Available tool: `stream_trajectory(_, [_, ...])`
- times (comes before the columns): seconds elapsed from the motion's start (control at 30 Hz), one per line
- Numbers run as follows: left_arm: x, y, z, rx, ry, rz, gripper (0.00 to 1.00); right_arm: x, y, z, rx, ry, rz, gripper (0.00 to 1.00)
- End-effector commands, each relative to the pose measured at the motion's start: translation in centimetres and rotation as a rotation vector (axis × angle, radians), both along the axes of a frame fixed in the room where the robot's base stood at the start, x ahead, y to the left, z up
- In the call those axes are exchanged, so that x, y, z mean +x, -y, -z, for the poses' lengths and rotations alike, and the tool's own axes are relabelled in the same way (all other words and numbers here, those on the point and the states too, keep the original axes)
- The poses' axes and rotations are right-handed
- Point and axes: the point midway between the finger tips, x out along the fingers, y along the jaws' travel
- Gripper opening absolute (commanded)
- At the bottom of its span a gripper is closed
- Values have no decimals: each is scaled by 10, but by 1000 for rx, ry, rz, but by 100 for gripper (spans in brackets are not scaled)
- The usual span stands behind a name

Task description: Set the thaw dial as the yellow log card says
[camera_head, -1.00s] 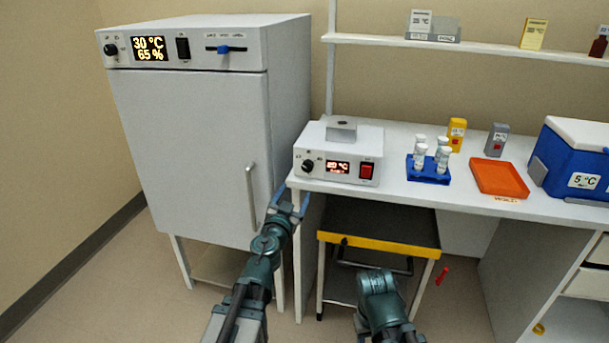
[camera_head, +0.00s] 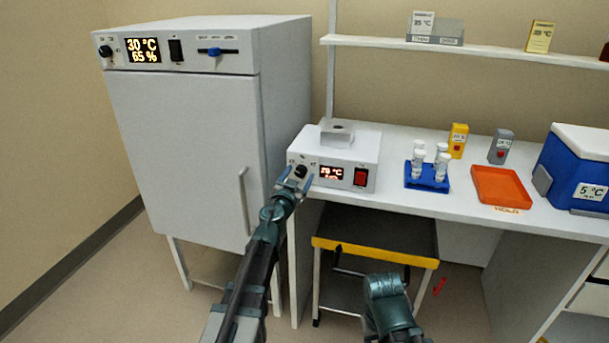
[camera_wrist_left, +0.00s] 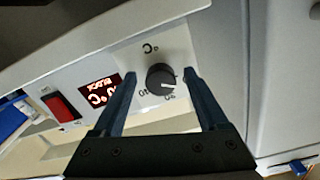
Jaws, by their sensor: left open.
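The thaw dial is a black round knob (camera_head: 301,171) on the left of the white block heater's front (camera_head: 343,152). It also shows in the left wrist view (camera_wrist_left: 160,77), with a white mark and numbers around it. My left gripper (camera_head: 295,181) is open in front of the dial. In the left wrist view its fingers (camera_wrist_left: 158,80) stand on either side of the dial, with no grip on it. The heater's lit display (camera_head: 331,173) reads in °C; its digits are blurred. The yellow log card (camera_head: 540,37) stands on the shelf; its text is too small to read surely.
A red switch (camera_head: 361,177) is right of the display. The tall incubator (camera_head: 185,150) stands close on the left, reading 30 °C and 65 %. A blue vial rack (camera_head: 427,180), orange tray (camera_head: 502,186) and blue cooler (camera_head: 575,165) are on the bench.

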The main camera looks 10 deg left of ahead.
Motion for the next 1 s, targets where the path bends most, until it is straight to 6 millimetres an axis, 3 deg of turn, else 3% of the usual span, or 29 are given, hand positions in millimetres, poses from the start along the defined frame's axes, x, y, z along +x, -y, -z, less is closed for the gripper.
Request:
stream_trajectory(0.27, [3, -1, 0, 0, 0, 0, 76, 0, 0, 0, 0, 0, 0, 50])
stream_trajectory(0.37, [3, -1, 0, 0, 0, 0, 62, 0, 0, 0, 0, 0, 0, 50])
stream_trajectory(0.7, [2, -1, 0, 0, 0, 0, 0, 0, 0, 0, 0, 0, 0, 50])
stream_trajectory(1.0, [2, -1, 0, 27, 1, 0, 0, 0, 0, 0, 0, 0, 0, 50])
